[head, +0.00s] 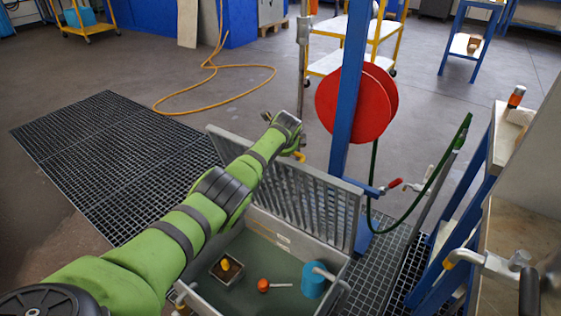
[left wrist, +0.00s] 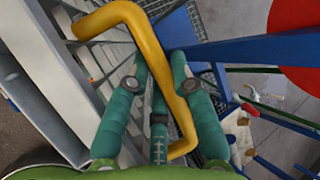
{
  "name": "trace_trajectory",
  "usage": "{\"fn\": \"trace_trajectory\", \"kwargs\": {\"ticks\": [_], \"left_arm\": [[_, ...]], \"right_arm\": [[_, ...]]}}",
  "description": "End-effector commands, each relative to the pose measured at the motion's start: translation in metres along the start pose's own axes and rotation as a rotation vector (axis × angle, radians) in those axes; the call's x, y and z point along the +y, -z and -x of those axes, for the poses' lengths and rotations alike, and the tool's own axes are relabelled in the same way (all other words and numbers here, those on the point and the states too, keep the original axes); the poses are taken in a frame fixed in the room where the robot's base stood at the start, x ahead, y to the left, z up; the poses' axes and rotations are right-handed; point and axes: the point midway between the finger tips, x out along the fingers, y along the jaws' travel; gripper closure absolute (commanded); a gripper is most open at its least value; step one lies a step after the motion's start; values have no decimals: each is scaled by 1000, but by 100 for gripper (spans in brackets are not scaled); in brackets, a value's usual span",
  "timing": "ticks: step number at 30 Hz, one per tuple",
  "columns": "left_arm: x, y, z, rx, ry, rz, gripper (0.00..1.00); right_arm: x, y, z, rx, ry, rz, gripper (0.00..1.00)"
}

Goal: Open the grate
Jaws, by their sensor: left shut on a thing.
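The grate (head: 318,203) is a grey slatted panel standing steeply tilted at the far side of an open grey box (head: 268,226). Its yellow handle (left wrist: 150,45) is a bent bar on the grate's far face, also partly visible in the head view (head: 300,157). My left gripper (left wrist: 161,72) is shut on this handle, its green fingers on either side of the bar. In the head view my left arm reaches across the box to the grate's top edge, and the fingertips (head: 294,148) are mostly hidden. My right gripper is out of view.
The box holds a small tray (head: 227,270) with a yellow item, an orange-headed tool (head: 264,285) and a blue cylinder (head: 314,281). A blue post (head: 346,110) with a red reel (head: 340,98) stands just behind the grate. Floor grating (head: 105,150) lies left.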

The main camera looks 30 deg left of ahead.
Motion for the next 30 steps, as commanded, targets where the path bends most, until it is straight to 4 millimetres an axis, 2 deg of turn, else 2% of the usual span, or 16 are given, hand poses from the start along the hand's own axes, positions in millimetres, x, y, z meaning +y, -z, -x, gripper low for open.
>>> {"fn": "trace_trajectory", "kwargs": {"ticks": [1, 8, 24, 25, 27, 30], "left_arm": [[-7, 2, 0, 2, 17, 2, 100], [-14, 2, -1, 3, 17, 0, 100], [-17, 1, 0, 2, 17, 1, 100], [-17, 1, 0, 2, 17, 1, 73], [-17, 1, 0, 2, 17, 1, 51], [-16, 0, 0, 1, 14, 1, 51]], "right_arm": [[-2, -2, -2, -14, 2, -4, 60], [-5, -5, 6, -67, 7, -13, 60], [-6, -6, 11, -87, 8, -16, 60], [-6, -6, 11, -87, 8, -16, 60], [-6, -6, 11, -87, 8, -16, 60], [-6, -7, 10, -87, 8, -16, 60]]}}
